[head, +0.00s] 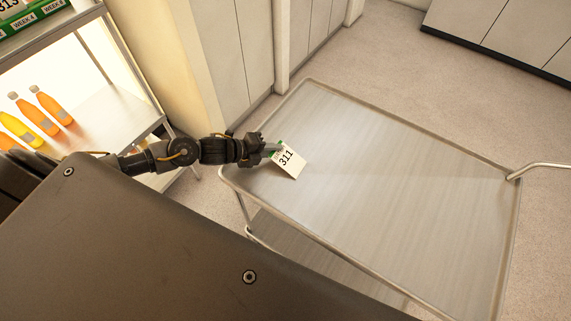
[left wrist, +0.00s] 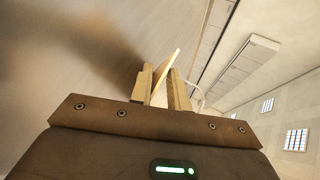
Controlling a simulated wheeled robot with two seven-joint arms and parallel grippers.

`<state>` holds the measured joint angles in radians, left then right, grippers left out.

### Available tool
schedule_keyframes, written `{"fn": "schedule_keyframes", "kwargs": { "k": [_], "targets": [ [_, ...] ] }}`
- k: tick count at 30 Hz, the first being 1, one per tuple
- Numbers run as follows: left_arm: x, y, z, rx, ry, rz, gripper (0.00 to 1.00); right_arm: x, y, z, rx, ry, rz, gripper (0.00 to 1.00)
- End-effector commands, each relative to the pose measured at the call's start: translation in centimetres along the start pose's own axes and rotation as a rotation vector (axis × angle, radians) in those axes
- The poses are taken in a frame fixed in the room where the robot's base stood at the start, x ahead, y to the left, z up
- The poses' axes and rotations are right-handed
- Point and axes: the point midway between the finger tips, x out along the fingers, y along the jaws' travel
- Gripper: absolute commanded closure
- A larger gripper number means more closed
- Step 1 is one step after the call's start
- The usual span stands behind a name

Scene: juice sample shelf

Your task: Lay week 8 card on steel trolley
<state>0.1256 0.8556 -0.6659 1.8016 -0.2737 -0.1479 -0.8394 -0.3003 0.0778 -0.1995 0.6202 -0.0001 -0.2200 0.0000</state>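The card (head: 287,160) is white with a green top band and reads 311; its week label is too small to read. It is at the near left part of the steel trolley's top (head: 380,180), tilted. I cannot tell whether its lower edge touches the metal. My left gripper (head: 271,150) is at the card's green end. In the left wrist view, the fingers (left wrist: 162,88) stand apart, with the card (left wrist: 167,70) seen edge-on, slanting across the gap between them. It does not look clamped flat. My right gripper is not in view.
The trolley has a raised rim and a handle (head: 540,167) at right. The rest of its top is bare. Cabinets stand behind.

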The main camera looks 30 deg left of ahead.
Motion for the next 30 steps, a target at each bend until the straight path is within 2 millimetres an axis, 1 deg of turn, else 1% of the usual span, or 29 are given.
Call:
{"fn": "schedule_keyframes", "kwargs": {
  "k": [4, 6, 18, 22, 25, 30],
  "targets": [
    [-0.1, -0.1, 0.0, 0.0, 0.0, 0.0, 0.83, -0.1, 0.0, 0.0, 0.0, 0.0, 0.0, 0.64],
    [-0.6, -0.1, 0.0, 0.0, 0.0, 0.001, 0.83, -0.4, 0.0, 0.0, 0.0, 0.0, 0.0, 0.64],
    [-5.7, -0.3, 0.0, 0.001, 0.001, 0.002, 0.83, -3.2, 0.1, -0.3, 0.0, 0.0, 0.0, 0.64],
    [-7.2, -0.2, 0.0, 0.0, 0.0, 0.003, 0.83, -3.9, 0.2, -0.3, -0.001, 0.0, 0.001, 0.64],
    [-7.8, -0.1, 0.0, 0.0, 0.001, 0.001, 0.83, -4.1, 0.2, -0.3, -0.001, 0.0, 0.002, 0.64],
    [-8.0, 0.0, 0.0, 0.0, 0.0, -0.001, 0.83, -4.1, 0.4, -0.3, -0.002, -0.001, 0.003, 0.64]
  ]
}}
